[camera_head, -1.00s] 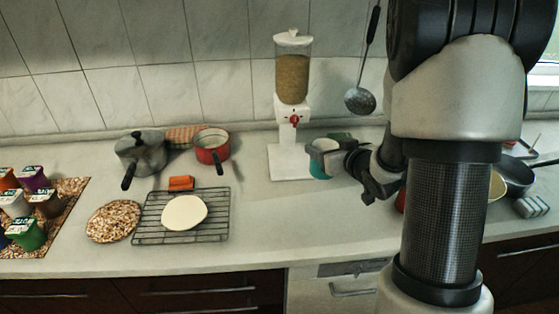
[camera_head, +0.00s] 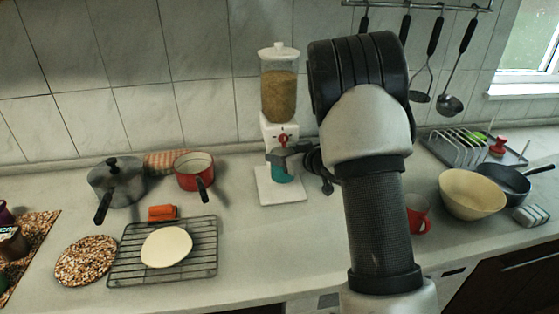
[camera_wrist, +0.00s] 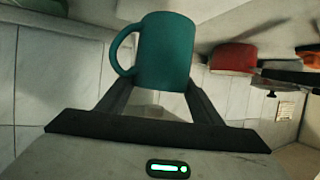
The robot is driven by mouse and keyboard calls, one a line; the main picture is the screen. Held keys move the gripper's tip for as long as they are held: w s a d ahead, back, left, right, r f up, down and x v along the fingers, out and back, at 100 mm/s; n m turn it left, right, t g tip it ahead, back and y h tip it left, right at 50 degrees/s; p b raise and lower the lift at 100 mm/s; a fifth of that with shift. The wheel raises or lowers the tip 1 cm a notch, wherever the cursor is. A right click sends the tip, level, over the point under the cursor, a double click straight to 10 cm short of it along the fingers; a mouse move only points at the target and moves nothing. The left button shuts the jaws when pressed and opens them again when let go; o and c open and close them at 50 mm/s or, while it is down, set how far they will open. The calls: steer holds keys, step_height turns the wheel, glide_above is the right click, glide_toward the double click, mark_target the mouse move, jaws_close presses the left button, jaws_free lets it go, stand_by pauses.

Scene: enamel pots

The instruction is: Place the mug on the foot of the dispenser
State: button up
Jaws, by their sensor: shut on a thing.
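The teal mug (camera_wrist: 165,52) is upside down in the wrist view, held between the two fingers of my gripper (camera_wrist: 160,90), with its handle to the left. In the head view the mug (camera_head: 281,174) is partly hidden behind my gripper (camera_head: 290,158). The dispenser (camera_head: 280,85) has a clear hopper of brown grain, a white body and a red knob. Its white foot (camera_head: 268,194) lies flat on the counter. The mug appears below the knob and over the foot. I cannot tell whether it touches the foot.
A red saucepan (camera_head: 195,172) and a grey pot (camera_head: 116,183) stand to the left. A wire rack (camera_head: 200,265) with a pale round lies in front. A red mug (camera_head: 418,216), a cream bowl (camera_head: 472,194) and a dark pan (camera_head: 503,182) are to the right of my arm.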

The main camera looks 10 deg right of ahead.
steer(key=shift+w+a, duration=0.2)
steer(key=shift+w, duration=0.35)
steer(key=shift+w+a, duration=0.2)
steer(key=shift+w, duration=0.3)
steer(key=shift+w+a+f+b, duration=0.1)
steer(key=shift+f+b, duration=0.05)
steer(key=shift+f, duration=0.7)
steer(key=shift+w+f+b, duration=0.1)
steer(key=shift+f+b, duration=0.05)
steer(key=shift+f, duration=0.65)
steer(key=shift+f, duration=0.1)
steer(key=shift+f, duration=0.15)
steer(key=o, duration=1.8)
steer(key=shift+s+r, duration=0.15)
steer(key=shift+r, duration=0.15)
steer(key=v, duration=1.1)
steer(key=shift+s+r+p, duration=0.15)
steer(key=shift+s+p, duration=0.2)
steer(key=shift+p, duration=0.05)
